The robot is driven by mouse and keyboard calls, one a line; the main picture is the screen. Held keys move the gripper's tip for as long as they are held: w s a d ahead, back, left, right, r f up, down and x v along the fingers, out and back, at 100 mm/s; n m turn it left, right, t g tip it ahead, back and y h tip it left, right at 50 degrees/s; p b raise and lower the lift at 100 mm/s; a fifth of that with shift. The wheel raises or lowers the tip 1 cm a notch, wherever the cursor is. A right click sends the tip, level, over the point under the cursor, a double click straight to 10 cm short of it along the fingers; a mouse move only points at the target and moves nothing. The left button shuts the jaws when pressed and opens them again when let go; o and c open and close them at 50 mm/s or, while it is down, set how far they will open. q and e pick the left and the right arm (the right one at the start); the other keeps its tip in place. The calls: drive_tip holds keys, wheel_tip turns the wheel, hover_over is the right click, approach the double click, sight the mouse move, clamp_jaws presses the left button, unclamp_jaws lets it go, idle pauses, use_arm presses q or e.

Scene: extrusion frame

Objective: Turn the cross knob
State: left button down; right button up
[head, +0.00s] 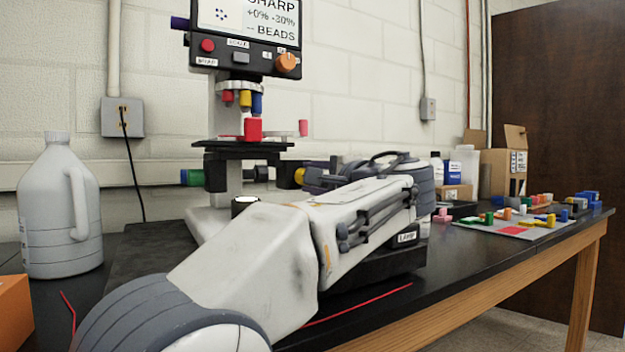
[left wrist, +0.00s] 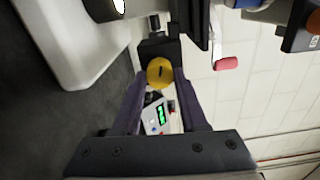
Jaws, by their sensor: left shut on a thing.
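A round yellow knob (head: 299,177) sits at the right side of the microscope-like instrument, below its black stage (head: 240,147). No name for the knob is readable. In the left wrist view the yellow knob (left wrist: 160,72), with a dark mark at its centre, lies between the tips of my left gripper (left wrist: 160,78). The purple fingers are shut on it from both sides. In the head view my left gripper (head: 312,176) reaches the knob from the right, and my arm hides much of the hand. My right gripper is in neither view.
A screen (head: 250,22) with an orange dial (head: 287,62) tops the instrument. A green knob (head: 192,177) is on its left side. A white jug (head: 60,210) stands at left. Coloured blocks lie on a grey mat (head: 487,225) at right. A box labelled LAMP (head: 408,238) is behind my arm.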

use_arm(q)
drive_tip(key=shift+f, duration=0.1)
drive_tip(key=shift+c, duration=2.2)
unclamp_jaws()
drive_tip(key=v, duration=1)
drive_tip(key=shift+s+d+p, duration=0.15)
drive_tip(key=shift+s+p, duration=0.1)
drive_tip(key=shift+p, duration=0.2)
